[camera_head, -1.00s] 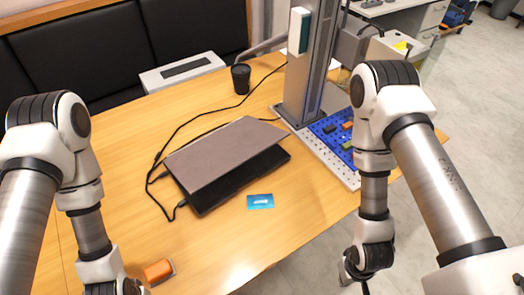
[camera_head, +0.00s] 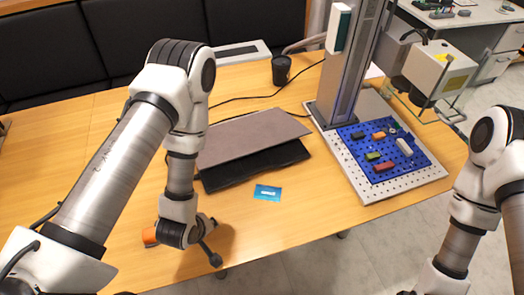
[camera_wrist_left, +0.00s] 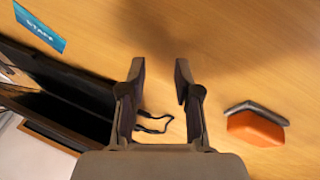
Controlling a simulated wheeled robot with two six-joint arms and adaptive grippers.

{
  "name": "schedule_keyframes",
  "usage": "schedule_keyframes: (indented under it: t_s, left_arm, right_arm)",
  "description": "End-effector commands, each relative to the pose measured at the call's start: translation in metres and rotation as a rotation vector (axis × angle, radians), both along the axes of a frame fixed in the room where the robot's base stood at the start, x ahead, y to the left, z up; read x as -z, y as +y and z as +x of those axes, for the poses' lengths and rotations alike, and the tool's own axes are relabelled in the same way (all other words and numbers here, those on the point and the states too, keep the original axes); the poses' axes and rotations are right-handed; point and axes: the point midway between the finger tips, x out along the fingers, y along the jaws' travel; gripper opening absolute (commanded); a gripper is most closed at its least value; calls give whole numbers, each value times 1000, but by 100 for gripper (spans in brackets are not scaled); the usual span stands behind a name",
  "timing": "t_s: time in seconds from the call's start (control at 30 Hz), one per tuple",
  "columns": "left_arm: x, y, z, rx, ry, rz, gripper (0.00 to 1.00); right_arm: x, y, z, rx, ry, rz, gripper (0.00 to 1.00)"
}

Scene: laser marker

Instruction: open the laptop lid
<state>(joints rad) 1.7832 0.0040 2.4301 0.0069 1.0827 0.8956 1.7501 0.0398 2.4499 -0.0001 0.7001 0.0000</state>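The laptop lies on the wooden table with its grey-brown lid (camera_head: 250,137) slightly raised over the dark base (camera_head: 258,168). The gap faces the table's front side. My left arm passes in front of the laptop's left part and hides it. My left gripper (camera_head: 213,250) is low over the table, in front of the laptop and apart from it. In the left wrist view my left gripper (camera_wrist_left: 160,70) is open and empty, with bare table between its fingertips. The laptop (camera_wrist_left: 55,95) shows there at the left. My right gripper is out of the frame.
A blue card (camera_head: 267,192) lies before the laptop. An orange object (camera_wrist_left: 256,128) lies beside my left gripper. A black cup (camera_head: 281,70) and cables are behind. The marker's column stands on a perforated plate (camera_head: 420,178) with a blue board at the right.

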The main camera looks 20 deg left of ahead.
Motion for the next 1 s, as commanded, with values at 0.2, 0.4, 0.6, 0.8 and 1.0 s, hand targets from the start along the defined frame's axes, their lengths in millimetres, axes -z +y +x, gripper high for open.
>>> schedule_keyframes:
  t_s: [0.2,0.4,0.6,0.8,1.0]
  left_arm:
    - [-26,-18,94,-422,-414,-357,32]
    - [-84,-55,168,-513,-750,-775,32]
    - [-96,-60,186,-497,-772,-792,32]
    - [-87,-65,224,-497,-771,-790,32]
    - [-79,-68,246,-498,-768,-787,32]
  right_arm:
    - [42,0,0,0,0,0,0]
    - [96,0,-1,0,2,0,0]
    - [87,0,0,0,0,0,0]
    - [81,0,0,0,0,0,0]
    - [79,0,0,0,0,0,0]
